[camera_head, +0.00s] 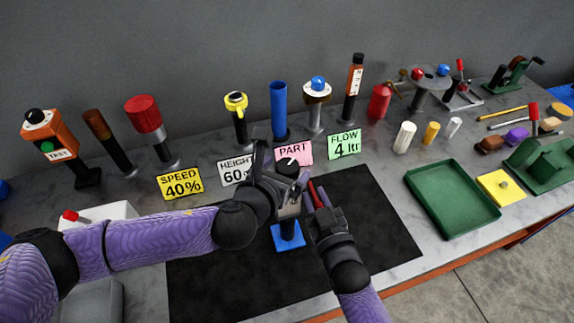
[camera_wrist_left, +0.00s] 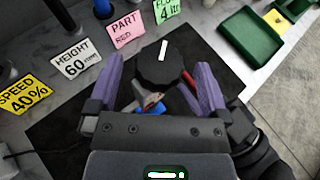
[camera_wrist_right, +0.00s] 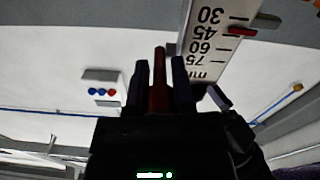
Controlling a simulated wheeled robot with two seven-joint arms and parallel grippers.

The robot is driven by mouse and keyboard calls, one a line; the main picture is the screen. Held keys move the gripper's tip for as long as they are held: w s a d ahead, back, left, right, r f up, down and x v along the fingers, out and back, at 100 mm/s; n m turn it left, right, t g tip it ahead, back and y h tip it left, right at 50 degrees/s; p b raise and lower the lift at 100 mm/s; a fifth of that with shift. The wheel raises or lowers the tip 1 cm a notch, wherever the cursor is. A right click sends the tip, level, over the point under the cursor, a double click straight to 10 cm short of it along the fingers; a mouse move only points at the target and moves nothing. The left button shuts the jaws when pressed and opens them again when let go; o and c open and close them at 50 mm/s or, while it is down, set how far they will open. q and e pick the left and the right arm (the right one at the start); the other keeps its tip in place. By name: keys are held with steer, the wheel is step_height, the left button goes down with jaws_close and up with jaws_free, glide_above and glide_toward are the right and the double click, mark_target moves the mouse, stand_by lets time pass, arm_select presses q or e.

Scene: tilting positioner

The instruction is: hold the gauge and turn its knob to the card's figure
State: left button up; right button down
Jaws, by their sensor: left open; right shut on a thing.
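The gauge stands on a blue base (camera_head: 288,238) on the black mat, with a dark round knob (camera_head: 289,167) on top carrying a white mark. The knob (camera_wrist_left: 162,68) shows between the left fingers in the left wrist view. My left gripper (camera_head: 279,168) is open around or just short of it; contact is unclear. My right gripper (camera_head: 320,203) is shut on the gauge's red handle (camera_wrist_right: 159,82). In the right wrist view, a red pointer (camera_wrist_right: 242,31) lies close to 45 on the mm scale plate (camera_wrist_right: 205,48). The height card (camera_head: 236,172) reads 60.
Speed 40% (camera_head: 181,184), part (camera_head: 293,152) and flow 4 ltr (camera_head: 344,144) cards stand nearby. Several upright tools line the back. A green tray (camera_head: 453,227) and a yellow block (camera_head: 501,188) lie right. The mat (camera_head: 385,235) is clear to the gauge's right.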

arm_select(q)
steer(key=shift+x, duration=0.85)
steer(key=shift+c, duration=0.3)
steer(key=c, duration=1.2)
